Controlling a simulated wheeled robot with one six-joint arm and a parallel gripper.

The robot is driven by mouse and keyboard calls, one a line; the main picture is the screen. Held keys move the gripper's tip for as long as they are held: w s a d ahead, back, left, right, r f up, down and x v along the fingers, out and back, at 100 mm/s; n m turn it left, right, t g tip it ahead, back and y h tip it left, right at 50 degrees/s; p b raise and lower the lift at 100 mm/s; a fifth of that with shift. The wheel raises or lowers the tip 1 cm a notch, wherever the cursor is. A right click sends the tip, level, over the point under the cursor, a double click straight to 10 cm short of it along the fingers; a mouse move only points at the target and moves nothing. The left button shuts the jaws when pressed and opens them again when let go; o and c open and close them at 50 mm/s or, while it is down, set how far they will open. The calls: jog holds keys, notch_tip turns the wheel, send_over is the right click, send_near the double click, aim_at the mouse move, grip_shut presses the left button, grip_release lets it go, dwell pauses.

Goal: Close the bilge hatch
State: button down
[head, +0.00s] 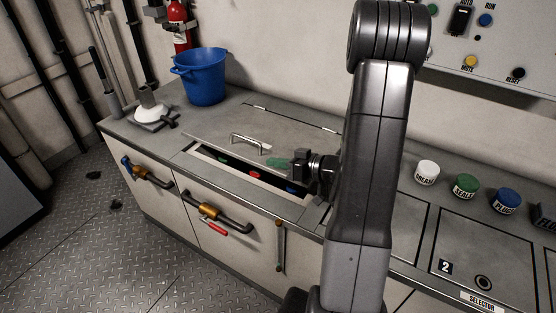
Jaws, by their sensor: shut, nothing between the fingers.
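The bilge hatch is a grey lid (225,128) with a metal bar handle (250,142), set in the counter top with hinges along its back edge. It is partly open: its front edge stands above a dark opening (240,173), where small green, red and blue things show. My gripper (291,165) is shut and empty at the lid's right front corner, close to the lid. I cannot tell whether it touches. A green patch shows just left of the fingers. My arm hides the counter to the right of the hatch.
A blue bucket (204,76) and a plunger-like tool (150,108) stand behind and left of the hatch. White, green and blue capped jars (466,187) stand right of my arm.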

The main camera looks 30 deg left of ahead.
jog(key=p+v, duration=0.2)
jog(key=v, duration=1.2)
